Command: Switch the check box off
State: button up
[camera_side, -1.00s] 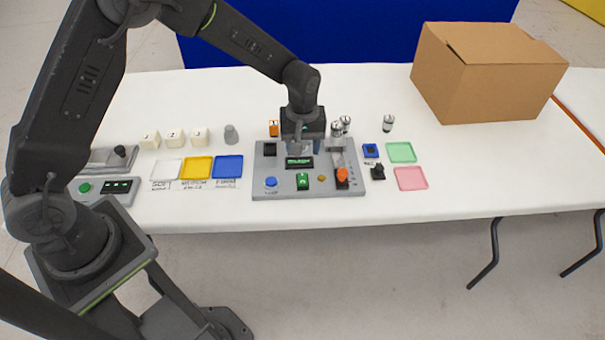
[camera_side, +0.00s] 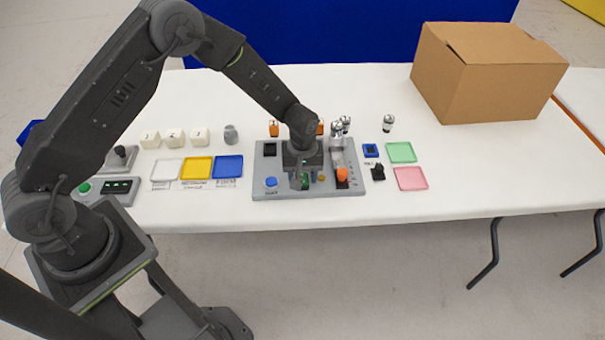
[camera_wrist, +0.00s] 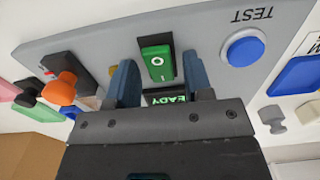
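The check box (camera_side: 262,164) is a flat grey panel on the table's middle. In the wrist view its panel (camera_wrist: 100,45) carries a green rocker switch (camera_wrist: 157,63) marked O and I. A small display (camera_wrist: 165,97), partly covered by my gripper, shows green letters ending in "EADY". A round blue button (camera_wrist: 243,48) labelled TEST sits beside the switch. My gripper (camera_side: 301,183) is low over the front of the box and hides most of the switch in the side view. In the wrist view its two blue-grey fingers (camera_wrist: 159,80) are apart, on either side of the switch, with nothing held.
An orange knob (camera_side: 343,174) stands on the box's right part. White, yellow (camera_side: 197,168) and blue trays lie to the left, green and pink (camera_side: 411,179) ones to the right. Metal cylinders (camera_side: 388,122) stand behind. A cardboard carton (camera_side: 485,75) is at the back right.

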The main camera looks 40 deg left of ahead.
jog(key=c, duration=0.8)
jog(key=shift+s+t+y, duration=0.1)
jog(key=shift+t+y, duration=0.3)
jog(key=o, duration=0.9)
jog(key=shift+o, duration=0.2)
notch_tip(320, 180, up, 14)
jog(key=s+d, duration=0.1)
jog(key=shift+d+f, duration=0.1)
